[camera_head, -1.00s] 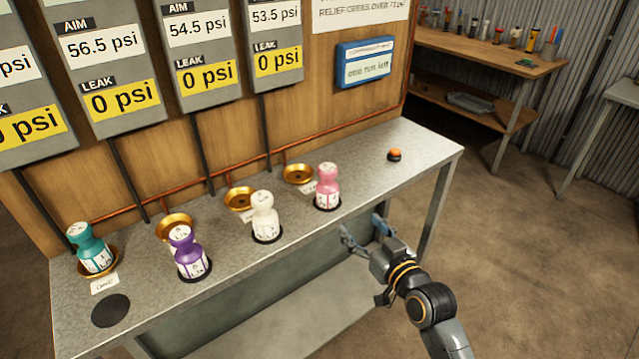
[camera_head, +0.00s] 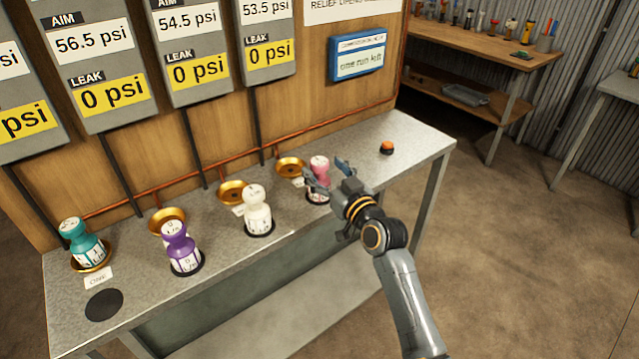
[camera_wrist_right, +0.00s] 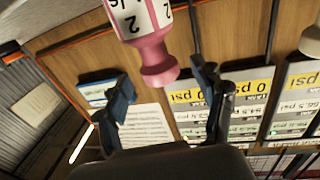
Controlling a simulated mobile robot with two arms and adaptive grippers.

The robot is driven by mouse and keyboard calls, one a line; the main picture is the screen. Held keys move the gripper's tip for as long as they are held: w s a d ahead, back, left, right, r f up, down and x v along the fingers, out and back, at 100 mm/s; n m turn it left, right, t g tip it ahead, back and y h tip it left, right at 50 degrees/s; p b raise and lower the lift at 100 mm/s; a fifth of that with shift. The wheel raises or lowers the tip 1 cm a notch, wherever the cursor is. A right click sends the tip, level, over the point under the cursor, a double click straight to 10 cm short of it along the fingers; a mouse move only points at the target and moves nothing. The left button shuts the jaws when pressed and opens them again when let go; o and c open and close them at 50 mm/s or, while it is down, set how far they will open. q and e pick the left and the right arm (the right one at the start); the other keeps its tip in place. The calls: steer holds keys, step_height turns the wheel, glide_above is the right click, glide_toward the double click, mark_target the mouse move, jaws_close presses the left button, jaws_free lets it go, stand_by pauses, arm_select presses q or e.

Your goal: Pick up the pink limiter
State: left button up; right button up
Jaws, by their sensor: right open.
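The pink limiter (camera_head: 319,167) stands upright on a black disc on the metal bench, partly hidden by my right gripper in the head view. In the right wrist view the pink limiter (camera_wrist_right: 150,40) hangs upside down in the picture, its pink knob just beyond and between the fingertips. My right gripper (camera_head: 330,176) is open around or just in front of the limiter; its fingers also show in the right wrist view (camera_wrist_right: 160,85). A gap shows between the fingers and the knob there. My left gripper is out of view.
A white limiter (camera_head: 257,211), a purple limiter (camera_head: 181,249) and a teal limiter (camera_head: 80,240) stand to the left on the bench. Brass cups (camera_head: 291,167) line the back. An orange button (camera_head: 387,148) sits right. An empty black disc (camera_head: 104,305) lies front left.

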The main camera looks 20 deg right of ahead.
steer(key=w, duration=0.2)
steer(key=shift+w+a, duration=0.3)
steer(key=shift+w, duration=0.05)
jaws_close()
steer(key=shift+r, duration=0.1)
